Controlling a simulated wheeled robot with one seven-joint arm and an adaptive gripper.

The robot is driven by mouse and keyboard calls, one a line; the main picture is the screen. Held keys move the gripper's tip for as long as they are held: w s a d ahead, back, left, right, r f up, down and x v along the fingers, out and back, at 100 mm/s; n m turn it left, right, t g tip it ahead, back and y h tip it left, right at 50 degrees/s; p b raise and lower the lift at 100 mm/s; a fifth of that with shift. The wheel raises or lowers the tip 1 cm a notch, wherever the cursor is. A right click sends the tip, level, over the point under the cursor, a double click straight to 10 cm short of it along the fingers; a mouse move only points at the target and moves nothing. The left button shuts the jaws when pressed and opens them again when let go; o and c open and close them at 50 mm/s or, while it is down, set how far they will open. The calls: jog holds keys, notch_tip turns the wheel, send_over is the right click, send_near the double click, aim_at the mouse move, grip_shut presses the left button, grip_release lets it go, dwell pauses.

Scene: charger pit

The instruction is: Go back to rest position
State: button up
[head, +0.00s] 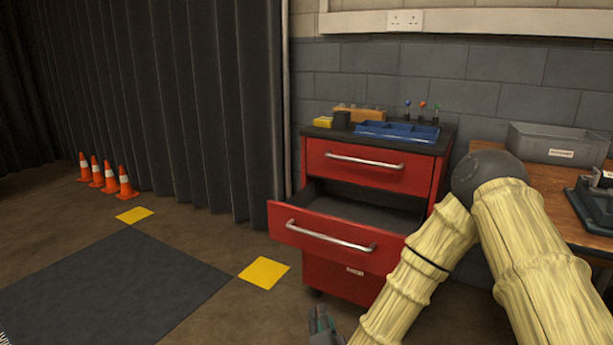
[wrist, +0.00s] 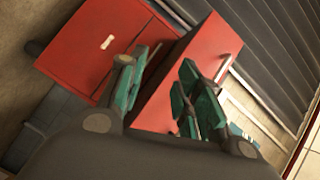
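My gripper (wrist: 160,95) shows in the wrist view with its two green-padded fingers apart and nothing between them. In the head view only part of my gripper (head: 322,325) shows at the bottom edge, low in front of the red tool cabinet (head: 345,280). The cabinet's second drawer (head: 335,238) is pulled open and looks empty where its inside shows. The top drawer (head: 368,165) is shut. In the wrist view the open drawer's red front (wrist: 190,70) lies beyond the fingers. I cannot tell whether the fingers touch it.
A blue tray (head: 398,131) and small items sit on the cabinet top. A wooden bench (head: 548,190) with a grey bin (head: 556,143) stands at the right. Several orange cones (head: 110,178) line the dark curtain (head: 150,100). Floor with a dark mat (head: 110,285) is clear at left.

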jog(key=s+d+f+n+g+y, duration=0.1)
jog(key=s+d+f+n+g, duration=0.25)
jog(key=s+f, duration=0.5)
jog(key=s+d+f+n+g, duration=0.2)
jog(key=s+f+n+g, duration=0.2)
jog(key=s+f, duration=0.45)
jog(key=s+d+f+n+g+h+p, duration=0.1)
jog(key=s+d+f+n+g, duration=0.2)
jog(key=s, duration=0.4)
jog(key=s+d+f+n+g+p, duration=0.1)
jog(key=s+d+f+g, duration=0.15)
jog(key=s+d, duration=0.45)
jog(key=s+d+f+n+g+h+p, duration=0.1)
jog(key=s+d+f+g, duration=0.2)
jog(key=s, duration=0.5)
notch_tip(320, 180, up, 38)
jog(key=p, duration=3.6)
jog(key=shift+g+p, duration=0.3)
